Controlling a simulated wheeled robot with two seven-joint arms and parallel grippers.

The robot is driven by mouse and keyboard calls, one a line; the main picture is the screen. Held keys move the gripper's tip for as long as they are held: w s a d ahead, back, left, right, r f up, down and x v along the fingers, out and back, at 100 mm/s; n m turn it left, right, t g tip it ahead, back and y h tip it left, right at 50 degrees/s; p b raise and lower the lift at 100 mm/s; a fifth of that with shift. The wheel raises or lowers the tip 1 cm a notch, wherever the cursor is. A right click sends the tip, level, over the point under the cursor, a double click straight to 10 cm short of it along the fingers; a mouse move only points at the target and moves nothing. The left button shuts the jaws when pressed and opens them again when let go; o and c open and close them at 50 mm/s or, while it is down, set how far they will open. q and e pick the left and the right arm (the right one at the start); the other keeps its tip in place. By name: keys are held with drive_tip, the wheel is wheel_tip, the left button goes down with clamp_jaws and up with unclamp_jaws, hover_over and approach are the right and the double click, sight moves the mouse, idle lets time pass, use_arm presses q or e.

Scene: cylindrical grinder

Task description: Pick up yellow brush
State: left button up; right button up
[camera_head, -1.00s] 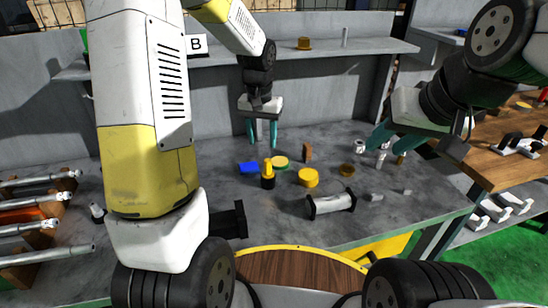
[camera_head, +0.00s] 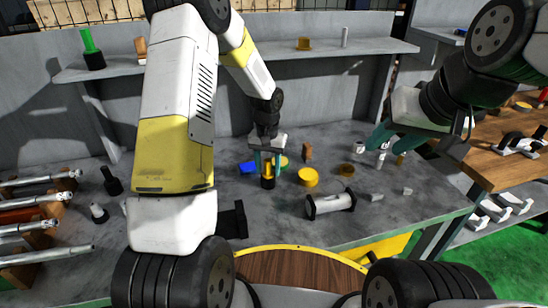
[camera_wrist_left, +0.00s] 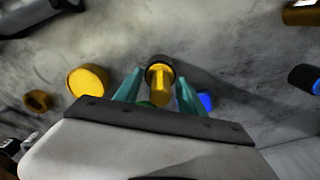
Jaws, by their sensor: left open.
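The yellow brush (camera_head: 267,183) stands upright on the grey bench, with a black lower part and a yellow handle. My left gripper (camera_head: 267,167) is open, pointing down, with its teal fingers on either side of the yellow handle. In the left wrist view the brush (camera_wrist_left: 159,82) shows between the two open fingertips, with gaps to both. My right gripper (camera_head: 402,143) is at the right above the bench, its teal fingers apart and nothing between them.
A yellow cylinder (camera_head: 308,177) and a metal cylinder with black ends (camera_head: 331,204) are to the right. A green brush (camera_head: 91,48) stands on the shelf (camera_head: 330,52). The bench's front middle is mostly clear.

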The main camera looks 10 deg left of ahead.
use_arm(q)
clamp_jaws()
